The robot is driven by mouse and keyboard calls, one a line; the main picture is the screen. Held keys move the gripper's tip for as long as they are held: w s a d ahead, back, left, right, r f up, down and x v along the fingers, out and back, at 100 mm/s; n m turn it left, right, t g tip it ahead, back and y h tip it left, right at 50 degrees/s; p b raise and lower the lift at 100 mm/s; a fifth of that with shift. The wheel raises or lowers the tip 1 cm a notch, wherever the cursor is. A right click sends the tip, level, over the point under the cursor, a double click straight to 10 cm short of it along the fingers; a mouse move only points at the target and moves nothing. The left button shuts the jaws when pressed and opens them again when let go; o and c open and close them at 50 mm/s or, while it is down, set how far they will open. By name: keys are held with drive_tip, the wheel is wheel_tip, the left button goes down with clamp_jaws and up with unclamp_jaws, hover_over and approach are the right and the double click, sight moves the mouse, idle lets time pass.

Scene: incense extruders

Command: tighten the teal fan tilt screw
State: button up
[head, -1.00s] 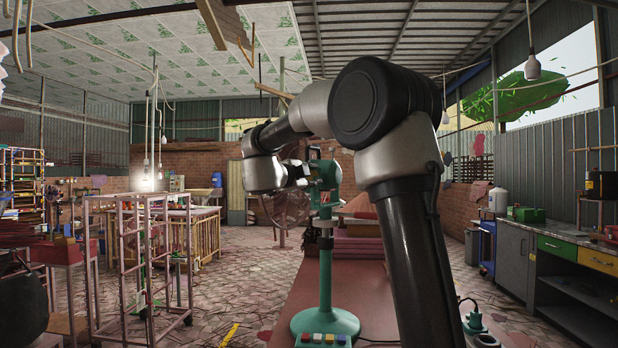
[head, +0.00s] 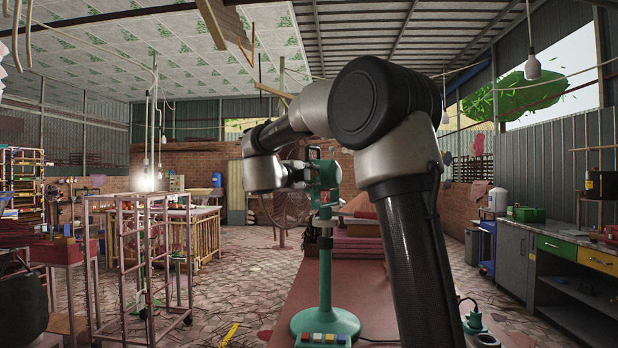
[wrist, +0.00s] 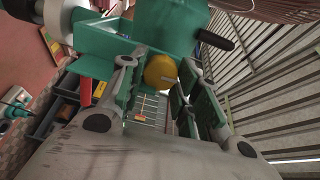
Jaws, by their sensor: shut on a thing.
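The teal fan (head: 325,262) stands on the reddish table, with its round base and coloured buttons at the front. Its head is partly hidden by my wrist. In the wrist view, a round yellow screw knob (wrist: 160,71) sits below the teal housing (wrist: 172,25). My gripper (wrist: 157,82) has its two fingers on either side of this knob and is shut on it. In the head view my gripper (head: 300,178) is at the fan head, and the knob cannot be made out there.
The reddish table (head: 290,290) runs under the fan. A stack of red-pink material (head: 355,245) lies behind the fan's pole. A metal rack frame (head: 140,260) stands on the left, and a grey workbench (head: 545,260) on the right.

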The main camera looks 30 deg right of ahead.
drive_tip(key=o, duration=1)
drive_tip(key=shift+a, duration=0.1)
drive_tip(key=v, duration=1.2)
